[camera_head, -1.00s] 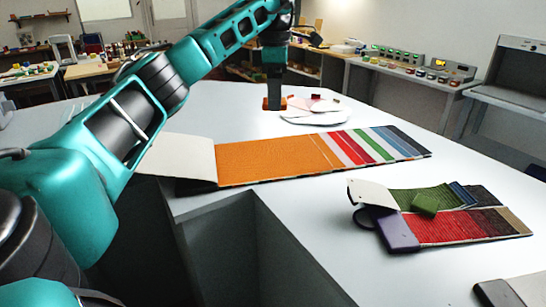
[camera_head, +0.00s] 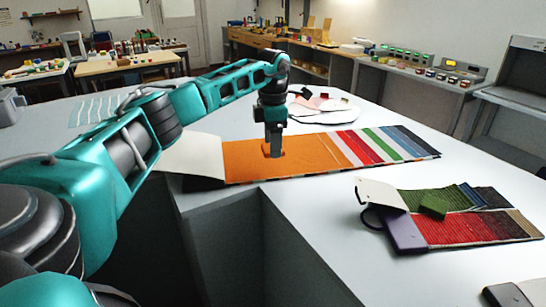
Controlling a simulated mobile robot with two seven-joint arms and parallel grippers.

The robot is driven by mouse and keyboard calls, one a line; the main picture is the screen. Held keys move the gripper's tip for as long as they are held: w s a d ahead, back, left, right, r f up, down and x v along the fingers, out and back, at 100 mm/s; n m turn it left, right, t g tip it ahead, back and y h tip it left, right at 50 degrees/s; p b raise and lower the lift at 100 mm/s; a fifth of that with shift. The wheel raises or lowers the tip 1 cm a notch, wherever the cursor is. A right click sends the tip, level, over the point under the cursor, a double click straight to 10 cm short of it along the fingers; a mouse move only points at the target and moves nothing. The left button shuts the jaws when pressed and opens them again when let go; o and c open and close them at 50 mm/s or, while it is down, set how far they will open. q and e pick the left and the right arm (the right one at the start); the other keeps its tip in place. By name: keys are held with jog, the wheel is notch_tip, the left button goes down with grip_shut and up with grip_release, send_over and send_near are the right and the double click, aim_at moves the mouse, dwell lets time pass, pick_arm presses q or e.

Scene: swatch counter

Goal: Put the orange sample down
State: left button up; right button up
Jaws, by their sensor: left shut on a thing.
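My left gripper (camera_head: 273,151) points straight down over the orange page of the long swatch book (camera_head: 240,163). It is shut on the orange sample (camera_head: 266,150), a small block at its fingertips. The sample appears against the orange page; I cannot tell whether it touches the page or is just above it. The swatch book lies open, with a white cover at its left and striped pages in red, white, green and blue at its right. My right gripper is not in view.
A pale round plate (camera_head: 325,114) with samples stands behind the arm. A dark recess opens at the counter's front.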

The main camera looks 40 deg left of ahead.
aim_at(273, 167)
pick_arm(q)
notch_tip(273, 167, down, 4)
jog(key=shift+f, duration=0.25)
jog(key=o, duration=1)
notch_tip(273, 167, up, 12)
jog(key=shift+r, duration=0.1)
dwell(0.7)
